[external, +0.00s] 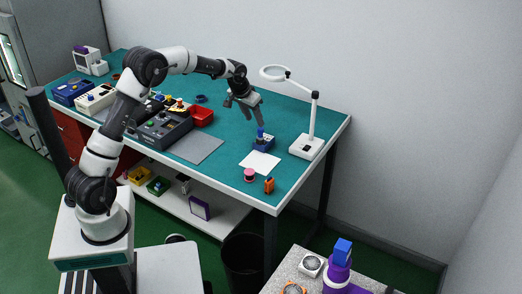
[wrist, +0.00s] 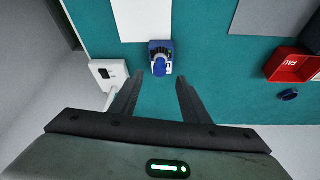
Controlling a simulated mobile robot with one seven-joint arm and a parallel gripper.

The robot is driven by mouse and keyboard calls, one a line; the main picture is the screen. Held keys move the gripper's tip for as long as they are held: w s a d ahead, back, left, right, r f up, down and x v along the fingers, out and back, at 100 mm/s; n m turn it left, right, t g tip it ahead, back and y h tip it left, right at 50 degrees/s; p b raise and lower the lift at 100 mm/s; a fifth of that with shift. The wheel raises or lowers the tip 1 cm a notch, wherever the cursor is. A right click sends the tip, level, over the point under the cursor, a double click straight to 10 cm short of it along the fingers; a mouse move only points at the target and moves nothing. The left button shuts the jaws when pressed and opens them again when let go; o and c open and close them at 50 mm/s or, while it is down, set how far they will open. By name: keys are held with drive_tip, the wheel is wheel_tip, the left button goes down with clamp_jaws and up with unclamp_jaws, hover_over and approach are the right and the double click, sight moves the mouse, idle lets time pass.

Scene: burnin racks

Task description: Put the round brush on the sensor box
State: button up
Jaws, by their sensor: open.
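A small dark blue box (external: 263,145), which looks like the sensor box, sits on the teal bench beside the white sheet. A lighter blue upright piece (external: 260,133) stands on top of it and looks like the round brush, though it is too small to be sure. In the wrist view the blue box (wrist: 160,46) shows just beyond my fingertips, with the rounded blue piece (wrist: 160,66) on it. My gripper (external: 245,113) is open and empty, above the bench close to the box. Its spread fingers also show in the wrist view (wrist: 159,82), apart from the blue piece.
A magnifier lamp (external: 306,147) stands right of the box. A white sheet (external: 260,163), a pink spool (external: 250,175) and an orange item (external: 269,185) lie nearer the front edge. A red bin (external: 201,116) and grey mat (external: 196,147) are to the left.

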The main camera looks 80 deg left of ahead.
drive_tip(key=v, duration=0.2)
drive_tip(key=shift+s+d+r, duration=0.1)
drive_tip(key=shift+s+r, duration=0.05)
drive_tip(key=shift+r, duration=0.25)
drive_tip(key=s+d+r+m, duration=0.1)
drive_tip(key=s+d+r, duration=0.3)
drive_tip(key=d, duration=0.5)
drive_tip(key=s+d+r+m+t+h, duration=0.1)
drive_tip(key=s+d+r+m, duration=0.1)
drive_tip(key=d+r, duration=0.5)
drive_tip(key=s+d+r+m, duration=0.1)
drive_tip(key=s+d+r, duration=0.2)
drive_tip(key=d, duration=0.7)
drive_tip(key=s+d+f+m+h, duration=0.1)
drive_tip(key=s+d, duration=0.5)
drive_tip(key=s, duration=0.3)
drive_tip(key=s+d+f+m, duration=0.1)
drive_tip(key=s+d+m, duration=0.1)
drive_tip(key=s+d, duration=0.5)
drive_tip(key=s, duration=0.3)
drive_tip(key=shift+t+h, duration=0.4)
